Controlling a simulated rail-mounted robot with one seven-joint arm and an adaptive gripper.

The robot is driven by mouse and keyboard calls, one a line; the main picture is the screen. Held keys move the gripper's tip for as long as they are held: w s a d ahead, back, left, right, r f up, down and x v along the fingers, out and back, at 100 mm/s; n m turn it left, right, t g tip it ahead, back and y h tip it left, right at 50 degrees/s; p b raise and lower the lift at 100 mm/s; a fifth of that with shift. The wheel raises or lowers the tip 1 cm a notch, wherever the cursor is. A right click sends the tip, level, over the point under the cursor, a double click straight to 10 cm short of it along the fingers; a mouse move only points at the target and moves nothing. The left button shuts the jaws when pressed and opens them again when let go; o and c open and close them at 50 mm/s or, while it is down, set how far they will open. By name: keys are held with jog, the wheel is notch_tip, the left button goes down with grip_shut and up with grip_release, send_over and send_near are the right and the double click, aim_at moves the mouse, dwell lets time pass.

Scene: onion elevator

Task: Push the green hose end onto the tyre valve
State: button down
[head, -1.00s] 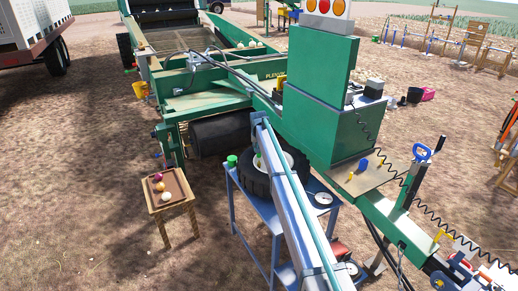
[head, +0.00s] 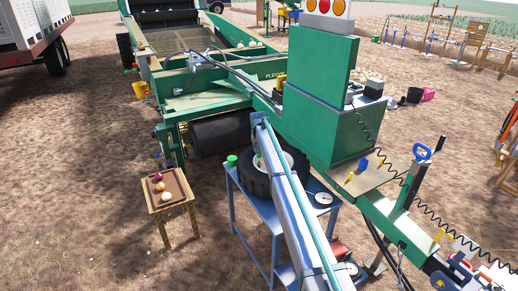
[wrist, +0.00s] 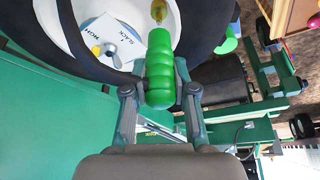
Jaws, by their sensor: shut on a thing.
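My gripper (wrist: 160,98) is shut on the green hose end (wrist: 160,62), a ribbed green handle held between its two fingers. The hose end points up the wrist view toward a small yellowish piece, seemingly the tyre valve (wrist: 158,10), at the top edge. The two are roughly in line; I cannot tell whether they touch. The black tyre (wrist: 210,25) with its white rim (wrist: 60,20) surrounds them. In the head view the tyre (head: 257,184) lies on a blue table, and my arm hides the gripper and valve.
The blue table (head: 262,208) also carries a green pot (head: 232,160) and a round gauge (head: 323,198). The green machine (head: 325,125) stands close behind and to the right. A small wooden table (head: 172,205) with onions stands to the left.

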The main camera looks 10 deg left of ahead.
jog(key=shift+f+b, duration=1.2)
jog(key=shift+f, duration=0.75)
dwell(0.7)
jog(key=shift+c, duration=2.3)
grip_release()
jog(key=shift+r, duration=0.15)
jog(key=shift+r+p, duration=0.3)
jog(key=shift+r, duration=0.7)
jog(key=shift+r+p, duration=2.05)
jog(key=shift+r, duration=0.4)
jog(key=shift+f, duration=0.1)
